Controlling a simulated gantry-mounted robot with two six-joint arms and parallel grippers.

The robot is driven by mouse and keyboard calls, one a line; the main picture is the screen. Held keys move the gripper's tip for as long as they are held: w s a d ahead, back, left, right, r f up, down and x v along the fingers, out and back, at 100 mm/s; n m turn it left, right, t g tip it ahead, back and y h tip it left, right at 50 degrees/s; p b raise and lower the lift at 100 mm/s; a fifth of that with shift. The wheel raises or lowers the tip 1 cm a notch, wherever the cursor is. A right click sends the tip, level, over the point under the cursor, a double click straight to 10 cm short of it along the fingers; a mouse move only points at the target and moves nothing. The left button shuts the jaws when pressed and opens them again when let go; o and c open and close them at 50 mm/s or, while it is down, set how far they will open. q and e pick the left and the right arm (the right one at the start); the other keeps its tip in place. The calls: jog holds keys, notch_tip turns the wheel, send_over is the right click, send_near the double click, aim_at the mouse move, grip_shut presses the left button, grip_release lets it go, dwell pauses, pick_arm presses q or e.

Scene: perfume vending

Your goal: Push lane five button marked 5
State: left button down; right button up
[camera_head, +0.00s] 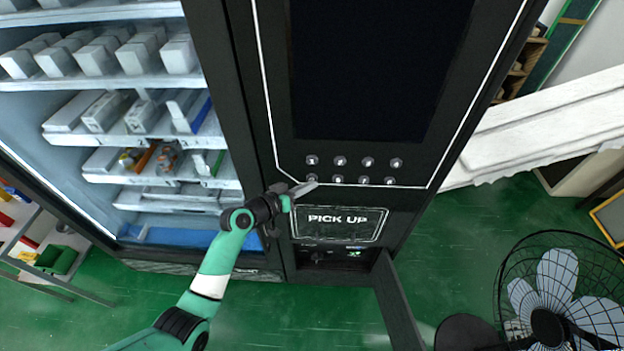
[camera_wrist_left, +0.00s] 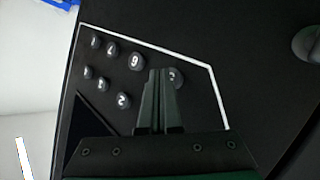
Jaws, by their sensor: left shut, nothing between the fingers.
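The button panel (camera_head: 350,150) has two rows of small round silver buttons. The lower row's leftmost button (camera_head: 312,177), in the place of lane five, is just above my left gripper's tip. In the left wrist view this button (camera_wrist_left: 177,78) sits right of the fingertips; its number is hard to read, and it follows button 6 (camera_wrist_left: 136,62) in the row. My left gripper (camera_head: 311,186) is shut and empty, its fingers (camera_wrist_left: 159,73) close to the panel; I cannot tell whether they touch it. They hide part of the other row in the wrist view. My right gripper is not in view.
The PICK UP flap (camera_head: 338,219) is below the buttons, with an open panel door (camera_head: 396,300) under it. A dark screen (camera_head: 375,65) is above. Product shelves (camera_head: 120,135) are on the left, and a fan (camera_head: 555,295) stands at lower right.

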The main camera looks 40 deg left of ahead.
pick_arm(q)
jog(key=shift+w+a+b, duration=0.25)
jog(key=shift+w+b, duration=0.05)
jog(key=shift+b, duration=0.1)
dwell(0.3)
jog(key=shift+s+d+p, duration=0.15)
jog(key=shift+s+p, duration=0.05)
jog(key=shift+p, duration=0.1)
jog(key=shift+s+d+p, duration=0.3)
jog(key=shift+s+d, duration=0.05)
jog(key=shift+s, duration=0.05)
